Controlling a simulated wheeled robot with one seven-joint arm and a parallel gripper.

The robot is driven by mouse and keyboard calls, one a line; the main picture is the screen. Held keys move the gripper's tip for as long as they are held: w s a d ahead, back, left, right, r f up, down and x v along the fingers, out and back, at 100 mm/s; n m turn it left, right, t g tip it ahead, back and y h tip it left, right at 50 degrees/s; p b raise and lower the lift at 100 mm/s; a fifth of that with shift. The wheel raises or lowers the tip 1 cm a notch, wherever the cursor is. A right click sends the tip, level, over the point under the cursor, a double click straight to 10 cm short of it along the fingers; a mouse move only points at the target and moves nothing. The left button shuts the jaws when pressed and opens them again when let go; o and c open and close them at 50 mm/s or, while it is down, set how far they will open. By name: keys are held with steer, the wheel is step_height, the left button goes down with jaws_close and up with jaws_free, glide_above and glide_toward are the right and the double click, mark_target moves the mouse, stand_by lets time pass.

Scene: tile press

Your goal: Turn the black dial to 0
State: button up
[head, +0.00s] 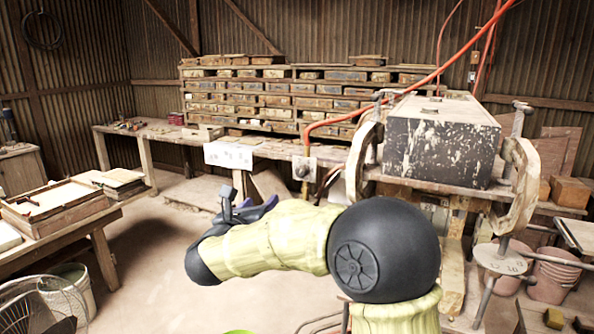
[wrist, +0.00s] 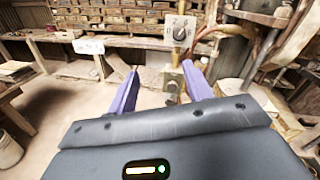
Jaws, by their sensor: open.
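The black dial (head: 302,171) sits on a pale square plate (head: 303,161) at the front of the back bench in the head view. In the wrist view the dial (wrist: 179,34) shows small on its plate, beyond and above the fingertips. Its markings and setting are too small to read. My gripper (wrist: 160,68) has two purple fingers spread apart with nothing held between them. In the head view my gripper (head: 248,204) is to the left of the dial and lower in the picture, apart from it, partly hidden by my arm.
A white sign (head: 228,155) hangs left of the dial. A heavy dark press block (head: 440,140) with curved clamps stands to the right. An orange hose (head: 400,92) runs down near the dial. A side table with trays (head: 60,205) is at left. Floor between is open.

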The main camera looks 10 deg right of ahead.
mark_target(299, 174)
steer(key=m, duration=0.1)
steer(key=m+g+h, duration=0.1)
steer(key=m, duration=0.1)
steer(key=s+r+m+h, duration=0.1)
steer(key=m, duration=0.1)
steer(key=shift+s+d+g, duration=0.1)
steer(key=shift+d+g, duration=0.2)
steer(key=shift+d, duration=0.1)
steer(key=shift+r, duration=0.1)
steer(key=p+x, duration=0.4)
steer(key=x, duration=0.4)
steer(key=p+x, duration=0.4)
steer(key=x, duration=0.4)
steer(key=shift+d+r+p, duration=0.25)
steer(key=shift+d+p, duration=0.05)
steer(key=shift+p, duration=0.1)
steer(key=shift+w+d+f, duration=0.1)
steer(key=shift+w+d, duration=0.15)
steer(key=shift+w, duration=0.25)
steer(key=c, duration=1)
steer(key=shift+o, duration=0.2)
